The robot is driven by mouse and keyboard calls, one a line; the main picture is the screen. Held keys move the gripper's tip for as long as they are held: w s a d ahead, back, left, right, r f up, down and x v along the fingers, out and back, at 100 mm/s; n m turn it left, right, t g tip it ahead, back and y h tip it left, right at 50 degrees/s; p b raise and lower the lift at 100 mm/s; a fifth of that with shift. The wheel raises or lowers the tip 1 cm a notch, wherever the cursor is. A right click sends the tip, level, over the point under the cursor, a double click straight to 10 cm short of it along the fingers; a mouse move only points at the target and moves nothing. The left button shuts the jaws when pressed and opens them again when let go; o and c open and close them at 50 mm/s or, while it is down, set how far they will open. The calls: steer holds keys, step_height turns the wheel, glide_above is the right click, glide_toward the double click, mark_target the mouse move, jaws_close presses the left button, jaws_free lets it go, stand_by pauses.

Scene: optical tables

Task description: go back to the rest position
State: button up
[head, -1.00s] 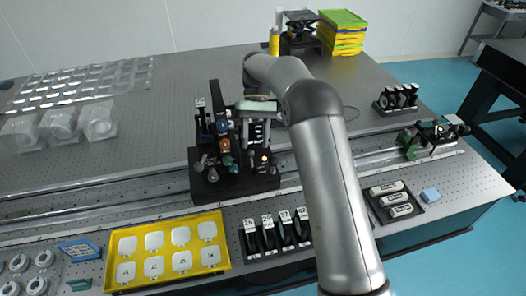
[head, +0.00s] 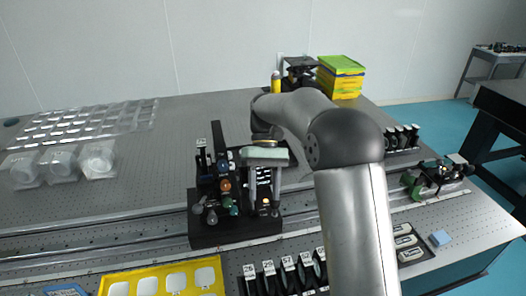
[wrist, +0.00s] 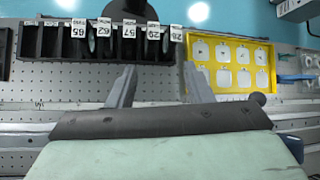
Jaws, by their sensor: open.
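My gripper (head: 264,195) is in the middle of the head view, its pale green body (head: 264,155) over the black optics block (head: 237,230) on the rail. Its two fingers point down in front of the block's right part. In the wrist view my gripper (wrist: 159,80) has its fingers wide apart with nothing between them. Whether the fingertips touch the block cannot be told.
A yellow tray (head: 105,287) with white pieces lies at the front left. Black labelled holders (head: 285,277) stand beside it. Clear bagged parts (head: 97,160) lie at the left, and yellow boxes (head: 340,78) are stacked at the back. The table's middle left is clear.

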steer(key=s+d+f+m+t, duration=0.1)
steer(key=s+d+m+t, duration=0.1)
steer(key=s+d+t, duration=0.2)
steer(key=s+d+f+m+t, duration=0.2)
steer(key=s+d+t, duration=0.3)
steer(key=s, duration=1.3)
steer(key=d, duration=0.4)
steer(key=shift+s+d, duration=0.35)
steer(key=shift+r, duration=0.1)
